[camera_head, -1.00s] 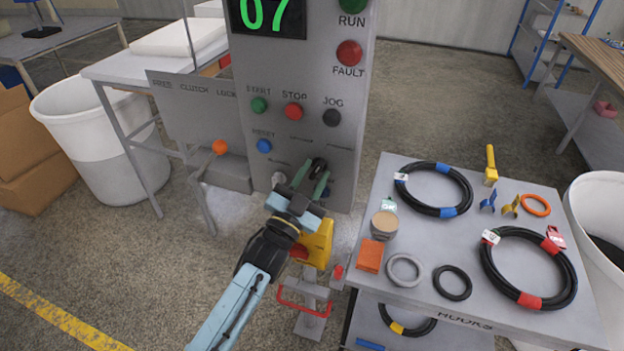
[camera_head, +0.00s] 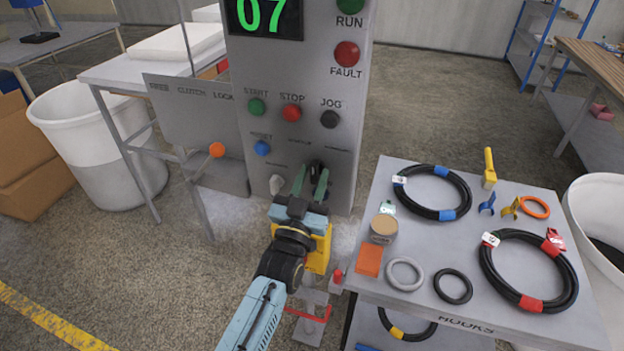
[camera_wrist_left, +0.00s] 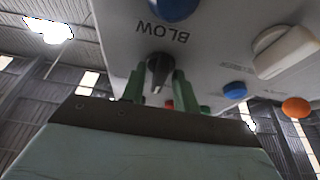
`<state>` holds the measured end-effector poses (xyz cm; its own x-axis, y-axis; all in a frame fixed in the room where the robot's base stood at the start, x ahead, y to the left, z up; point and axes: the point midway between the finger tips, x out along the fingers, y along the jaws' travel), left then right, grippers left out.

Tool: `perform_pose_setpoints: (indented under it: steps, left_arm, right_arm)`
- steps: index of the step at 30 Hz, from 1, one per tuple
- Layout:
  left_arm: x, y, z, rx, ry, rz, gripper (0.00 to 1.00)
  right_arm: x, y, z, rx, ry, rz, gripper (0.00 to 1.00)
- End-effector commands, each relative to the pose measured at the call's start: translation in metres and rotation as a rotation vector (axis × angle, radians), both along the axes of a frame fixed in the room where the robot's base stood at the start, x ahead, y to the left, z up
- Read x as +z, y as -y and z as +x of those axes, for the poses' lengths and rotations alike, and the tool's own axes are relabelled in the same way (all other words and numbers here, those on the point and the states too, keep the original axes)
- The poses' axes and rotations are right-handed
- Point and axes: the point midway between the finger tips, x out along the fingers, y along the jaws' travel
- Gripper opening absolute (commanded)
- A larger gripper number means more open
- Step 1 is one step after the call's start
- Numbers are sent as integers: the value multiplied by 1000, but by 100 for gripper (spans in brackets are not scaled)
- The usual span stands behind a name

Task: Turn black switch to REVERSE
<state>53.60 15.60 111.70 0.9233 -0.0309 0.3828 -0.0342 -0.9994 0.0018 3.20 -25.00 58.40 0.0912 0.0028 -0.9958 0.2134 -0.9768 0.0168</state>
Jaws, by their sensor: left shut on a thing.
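The black switch (camera_head: 316,168) is a small knob low on the front of the grey control panel (camera_head: 210,60). My left gripper (camera_head: 311,184) reaches up to it with its green fingers around it. In the left wrist view the black switch (camera_wrist_left: 158,68) sits between the green fingertips (camera_wrist_left: 156,84), which are shut on it. The small lettering beside the switch in the head view is too blurred to read. My right gripper is not in view.
The panel carries a green START button (camera_head: 257,107), a red STOP button (camera_head: 291,113), a black JOG button (camera_head: 330,119), a blue button (camera_head: 262,148) and a white knob (camera_head: 277,184). A hose table (camera_head: 345,270) stands at the right. An orange-knobbed lever (camera_head: 217,150) is at the left.

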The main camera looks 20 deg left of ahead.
Motion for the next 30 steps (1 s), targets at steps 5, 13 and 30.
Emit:
perform_pose_setpoints:
  steps: [5,13,30]
  left_arm:
    - [0,0,0,0,-1,1,7]
    - [0,0,0,1,-1,2,35]
    - [-33,-3,-72,-1,-5,1,35]
  right_arm:
    - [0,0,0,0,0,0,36]
    - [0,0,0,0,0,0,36]
    - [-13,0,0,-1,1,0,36]
